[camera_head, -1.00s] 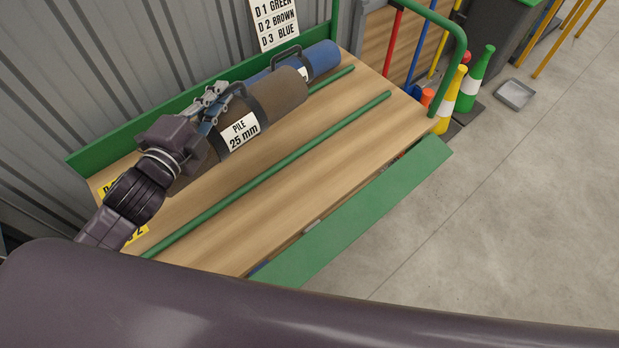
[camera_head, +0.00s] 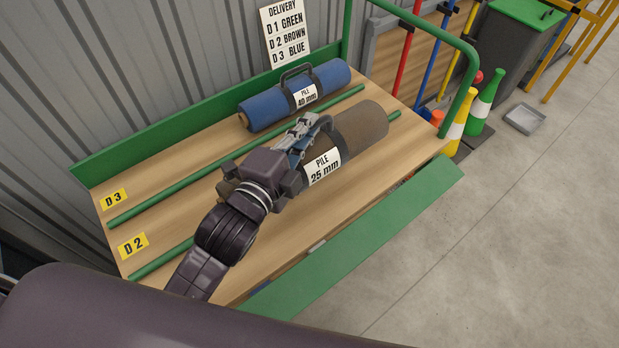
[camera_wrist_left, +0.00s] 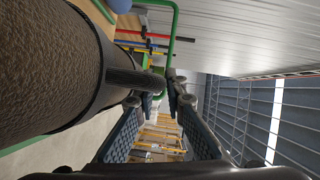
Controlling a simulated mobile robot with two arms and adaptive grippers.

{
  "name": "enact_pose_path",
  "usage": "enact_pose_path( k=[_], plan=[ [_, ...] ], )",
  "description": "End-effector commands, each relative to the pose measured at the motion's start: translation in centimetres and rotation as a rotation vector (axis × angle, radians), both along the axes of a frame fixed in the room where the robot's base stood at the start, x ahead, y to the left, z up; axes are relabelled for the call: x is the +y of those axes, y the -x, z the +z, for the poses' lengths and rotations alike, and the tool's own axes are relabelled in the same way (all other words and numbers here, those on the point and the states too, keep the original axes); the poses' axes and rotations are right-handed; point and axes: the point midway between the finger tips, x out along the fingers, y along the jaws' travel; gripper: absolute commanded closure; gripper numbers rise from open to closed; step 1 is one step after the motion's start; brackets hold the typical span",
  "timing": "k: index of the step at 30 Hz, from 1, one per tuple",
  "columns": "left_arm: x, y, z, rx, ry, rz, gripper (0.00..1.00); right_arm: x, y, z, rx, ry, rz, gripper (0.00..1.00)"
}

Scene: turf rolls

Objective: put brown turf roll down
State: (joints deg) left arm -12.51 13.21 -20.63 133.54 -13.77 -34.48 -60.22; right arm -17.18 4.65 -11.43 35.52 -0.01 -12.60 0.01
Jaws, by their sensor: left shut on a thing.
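The brown turf roll (camera_head: 361,127) has a dark strap, a handle and a white label reading "PILE 25 mm". My left gripper (camera_head: 305,130) is shut on its handle. In the head view the roll covers part of the front green rail, to the right of the D2 sign (camera_head: 133,245). I cannot tell whether it hangs just above the bench or touches it. In the left wrist view the roll (camera_wrist_left: 45,65) fills the left side, its handle (camera_wrist_left: 140,80) reaching toward the gripper's fingers (camera_wrist_left: 160,95). My right gripper is not in view.
A blue roll (camera_head: 265,108) labelled "PILE 40 mm" lies in the back lane, in line with the D3 sign (camera_head: 114,199). The back green rail (camera_head: 170,190) separates the lanes on the wooden bench (camera_head: 175,220). A green end frame (camera_head: 462,95) and cones stand at the right.

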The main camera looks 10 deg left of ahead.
Motion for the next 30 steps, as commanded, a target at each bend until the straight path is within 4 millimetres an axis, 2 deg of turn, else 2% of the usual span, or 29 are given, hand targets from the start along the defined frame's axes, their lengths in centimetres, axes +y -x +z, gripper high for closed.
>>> enact_pose_path(
  k=[6, 12, 19, 26, 30],
  plan=[
    [0.0, 0.0, -4.9, -0.006, 0.004, 0.0, 1.0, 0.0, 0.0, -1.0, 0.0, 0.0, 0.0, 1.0],
    [0.0, 0.0, -8.4, -0.009, 0.005, 0.0, 1.0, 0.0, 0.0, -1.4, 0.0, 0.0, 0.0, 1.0],
    [0.0, -0.1, -9.9, -0.014, 0.004, -0.001, 1.0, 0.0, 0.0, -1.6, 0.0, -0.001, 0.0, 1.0],
    [0.0, -0.1, -13.0, -0.009, 0.003, 0.001, 1.0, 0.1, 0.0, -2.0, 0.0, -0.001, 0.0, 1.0],
    [0.0, -0.1, -13.9, -0.013, 0.004, -0.001, 1.0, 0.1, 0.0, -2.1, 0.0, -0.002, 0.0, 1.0]
  ],
)
